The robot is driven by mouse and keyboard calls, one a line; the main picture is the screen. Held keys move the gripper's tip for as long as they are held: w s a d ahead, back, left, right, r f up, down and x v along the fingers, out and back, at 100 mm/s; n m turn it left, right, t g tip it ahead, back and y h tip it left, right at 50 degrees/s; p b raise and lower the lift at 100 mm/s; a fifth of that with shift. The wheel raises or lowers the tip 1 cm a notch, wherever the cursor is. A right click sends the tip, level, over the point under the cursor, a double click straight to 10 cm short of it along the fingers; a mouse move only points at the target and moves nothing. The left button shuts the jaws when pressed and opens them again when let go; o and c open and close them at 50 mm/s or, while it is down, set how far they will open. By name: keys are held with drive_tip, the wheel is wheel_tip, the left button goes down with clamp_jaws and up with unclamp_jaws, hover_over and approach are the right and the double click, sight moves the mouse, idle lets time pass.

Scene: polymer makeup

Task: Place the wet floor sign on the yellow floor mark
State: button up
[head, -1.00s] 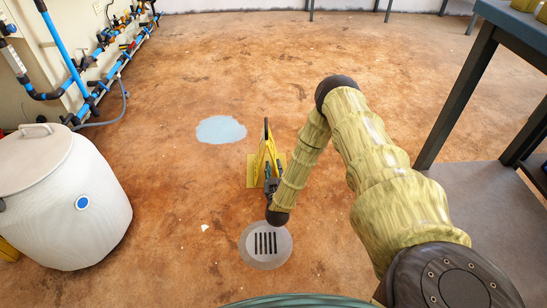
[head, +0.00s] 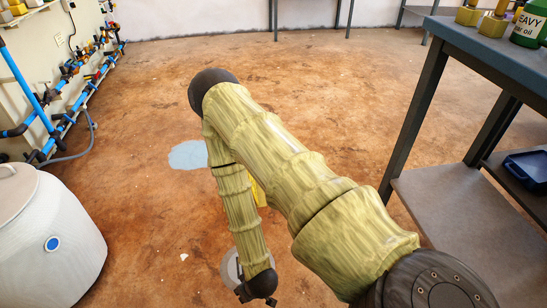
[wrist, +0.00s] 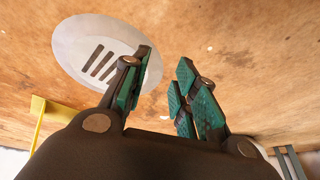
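My gripper (wrist: 160,85) is open and empty in the wrist view, its green-padded fingers apart with bare floor between them. In the head view my gripper (head: 256,297) is low, at the near edge of the drain. The wet floor sign is mostly hidden behind my arm in the head view; only a small yellow piece (head: 258,192) shows, and I cannot tell whether it is sign or floor mark. At the left of the wrist view, a thin upright yellow panel (wrist: 39,131), likely the sign, meets a flat yellow patch (wrist: 62,110), likely the mark. My gripper is apart from both.
A round grey drain (head: 230,268) lies beside my gripper. A pale blue puddle (head: 187,155) is on the floor. A white barrel (head: 50,240) stands left, a dark table (head: 430,95) right. The floor beyond is clear.

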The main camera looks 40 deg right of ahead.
drive_tip(key=s+d+r+g, duration=0.1)
drive_tip(key=s+r+g, duration=0.3)
drive_tip(key=s, duration=0.8)
drive_tip(key=shift+s+d+r+h, duration=0.15)
drive_tip(key=shift+s+r+h, duration=0.15)
